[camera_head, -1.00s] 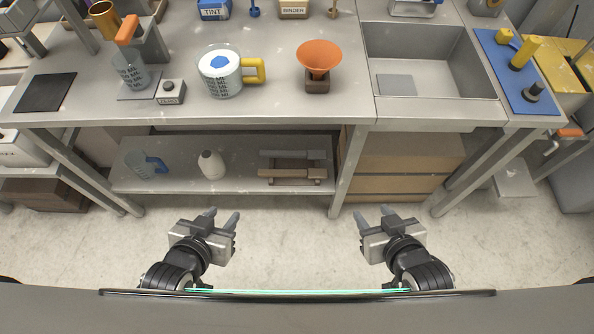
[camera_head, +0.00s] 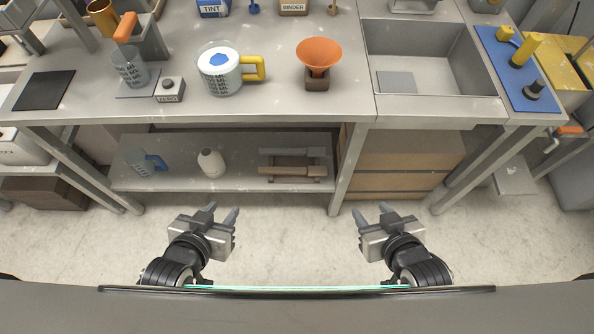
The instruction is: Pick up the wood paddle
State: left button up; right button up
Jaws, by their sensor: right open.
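A small tan, wood-coloured upright piece (camera_head: 333,8), which looks like the wood paddle, stands at the back of the bench by the top edge of the head view, right of the BINDER box. Its upper part is cut off by the picture edge. My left gripper (camera_head: 221,213) is open and empty in front of the bench. My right gripper (camera_head: 373,209) is also open and empty in front of the bench. Both are far from the paddle and touch nothing.
The bench (camera_head: 290,105) holds a measuring jug (camera_head: 222,84) with a yellow handle, an orange funnel (camera_head: 319,56) on a stand, a ZERO button box (camera_head: 170,90), and a blue-ended tool (camera_head: 254,9). A sink (camera_head: 425,60) is at right. A lower shelf (camera_head: 235,175) holds several things.

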aim_at(311, 171)
jog(key=k, duration=0.6)
jog(key=z, duration=2.8)
jog(key=k, duration=0.85)
jog(key=u, duration=1.75)
